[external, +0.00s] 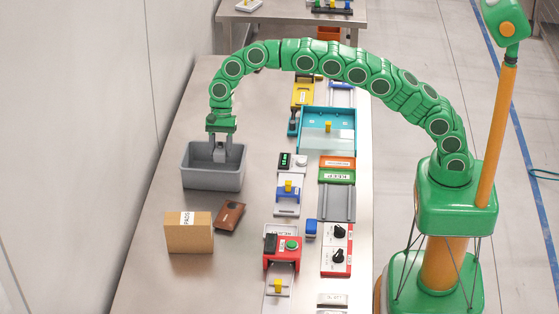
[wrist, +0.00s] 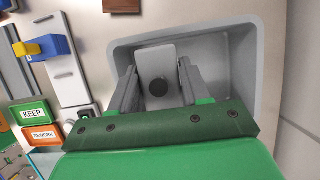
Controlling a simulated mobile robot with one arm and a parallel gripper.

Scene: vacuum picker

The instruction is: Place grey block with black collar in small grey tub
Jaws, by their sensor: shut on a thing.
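The small grey tub (external: 213,180) stands on the steel table at the left in the external view, and its pale inside fills much of the wrist view (wrist: 240,60). My gripper (external: 222,153) reaches down into the tub's opening. In the wrist view, my gripper (wrist: 158,72) is shut on a grey block (wrist: 153,55) with a round black part on its face. The block is between the two grey fingers, over the tub's inside. Whether it touches the tub floor cannot be told. In the external view the fingers and tub wall partly hide the block.
A cardboard box (external: 189,233) and a brown wallet-like item (external: 230,216) lie in front of the tub. Right of it are a device with a blue block (external: 288,190), a teal tray (external: 327,143) and a red device (external: 282,252). A wall runs along the left.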

